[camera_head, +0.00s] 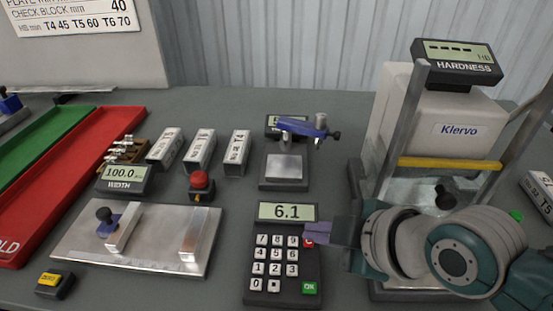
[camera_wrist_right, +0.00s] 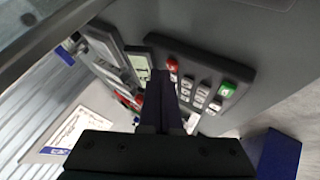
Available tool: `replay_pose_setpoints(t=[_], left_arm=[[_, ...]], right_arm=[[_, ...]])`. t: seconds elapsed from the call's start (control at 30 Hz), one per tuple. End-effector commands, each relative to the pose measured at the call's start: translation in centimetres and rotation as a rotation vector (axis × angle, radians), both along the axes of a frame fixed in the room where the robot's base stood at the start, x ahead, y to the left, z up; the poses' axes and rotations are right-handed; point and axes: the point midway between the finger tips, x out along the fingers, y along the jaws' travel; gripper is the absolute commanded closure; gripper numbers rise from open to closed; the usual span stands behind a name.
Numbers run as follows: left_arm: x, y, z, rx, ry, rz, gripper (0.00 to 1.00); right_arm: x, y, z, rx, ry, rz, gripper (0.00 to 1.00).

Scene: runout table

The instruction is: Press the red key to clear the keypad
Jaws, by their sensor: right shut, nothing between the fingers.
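The dark keypad (camera_head: 254,268) stands at the front middle of the table, and its display (camera_head: 287,212) reads 6.1. Its red key (camera_head: 308,243) is at the upper right of the keys, partly hidden by my right gripper (camera_head: 306,232). That gripper reaches in from the right with its purple fingers shut and empty. In the right wrist view, the fingertips (camera_wrist_right: 161,75) are right beside the red key (camera_wrist_right: 172,67); I cannot tell whether they touch it. The green OK key (camera_head: 309,288) is at the keypad's lower right. My left gripper is not in view.
A Klervo hardness tester (camera_head: 462,130) stands behind my right arm. A small gauge stand (camera_head: 284,184) is behind the keypad. A width gauge plate (camera_head: 150,256), a red button (camera_head: 200,182) and a yellow button (camera_head: 52,281) are to the left, beside red (camera_head: 62,200) and green trays.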

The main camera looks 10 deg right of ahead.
Motion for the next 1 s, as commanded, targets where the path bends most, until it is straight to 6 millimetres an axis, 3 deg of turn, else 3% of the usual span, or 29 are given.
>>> replay_pose_setpoints(t=[1.0], left_arm=[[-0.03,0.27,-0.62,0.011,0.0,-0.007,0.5]], right_arm=[[0.02,-0.03,-0.76,0.0,-0.001,-0.001,1.0]])
